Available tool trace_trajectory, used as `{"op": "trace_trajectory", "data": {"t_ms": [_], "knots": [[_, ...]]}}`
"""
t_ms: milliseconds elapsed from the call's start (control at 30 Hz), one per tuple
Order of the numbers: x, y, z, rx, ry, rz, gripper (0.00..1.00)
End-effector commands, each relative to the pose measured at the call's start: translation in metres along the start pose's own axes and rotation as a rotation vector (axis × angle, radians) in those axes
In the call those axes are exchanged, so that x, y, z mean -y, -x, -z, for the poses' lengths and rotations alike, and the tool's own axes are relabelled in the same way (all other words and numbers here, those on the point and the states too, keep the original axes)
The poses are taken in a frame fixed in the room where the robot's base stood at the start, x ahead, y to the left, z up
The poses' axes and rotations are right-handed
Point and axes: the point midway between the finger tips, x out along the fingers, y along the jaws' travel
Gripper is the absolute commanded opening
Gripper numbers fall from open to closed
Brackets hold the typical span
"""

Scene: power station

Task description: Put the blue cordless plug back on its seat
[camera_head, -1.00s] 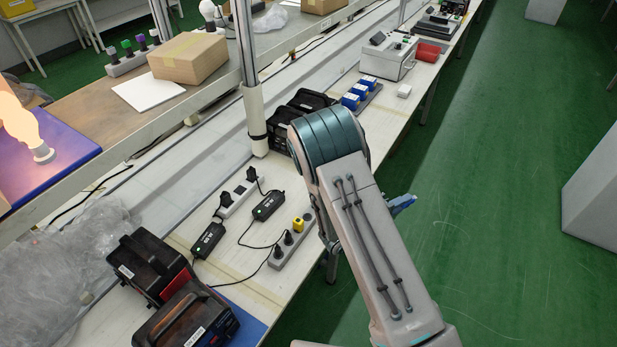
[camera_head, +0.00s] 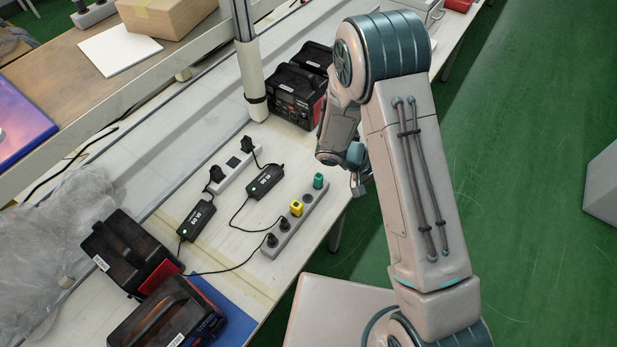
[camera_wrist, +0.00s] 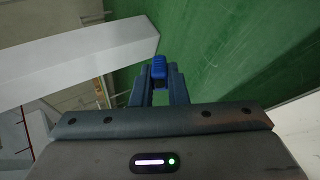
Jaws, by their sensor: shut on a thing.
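The blue plug (camera_wrist: 159,68) shows in the wrist view between the two fingertips of my gripper (camera_wrist: 160,78), which is shut on it. In the head view my gripper (camera_head: 358,187) is partly hidden by my arm, right of the grey power strip (camera_head: 297,227) and apart from it. The blue plug cannot be made out there. The strip holds two black plugs (camera_head: 284,226), a yellow plug (camera_head: 296,208) and a green plug (camera_head: 318,181). Between yellow and green, an empty round seat (camera_head: 308,197) shows.
A second strip (camera_head: 232,177) with black plugs, two adapters (camera_head: 265,182) and their cables lie left of the grey strip. Black-red power units (camera_head: 133,252) stand at lower left, others (camera_head: 297,95) behind. The bench edge and green floor (camera_head: 520,170) lie to the right.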

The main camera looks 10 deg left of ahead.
Motion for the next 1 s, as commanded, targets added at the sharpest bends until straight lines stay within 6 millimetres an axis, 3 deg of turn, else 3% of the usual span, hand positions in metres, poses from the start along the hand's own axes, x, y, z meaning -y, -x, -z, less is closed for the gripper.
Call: {"op": "trace_trajectory", "data": {"t_ms": [167,300,433,600,767,1000], "knots": [[0.051,0.031,-0.014,0.141,-0.138,0.352,0.0],[0.088,0.073,-0.017,0.212,-0.263,0.616,0.0],[0.115,0.119,-0.012,0.246,-0.372,0.802,0.0],[0.13,0.166,-0.003,0.269,-0.474,0.937,0.0],[0.133,0.183,0.001,0.278,-0.511,0.976,0.0],[0.141,0.178,0.001,0.28,-0.514,0.976,0.0]]}}
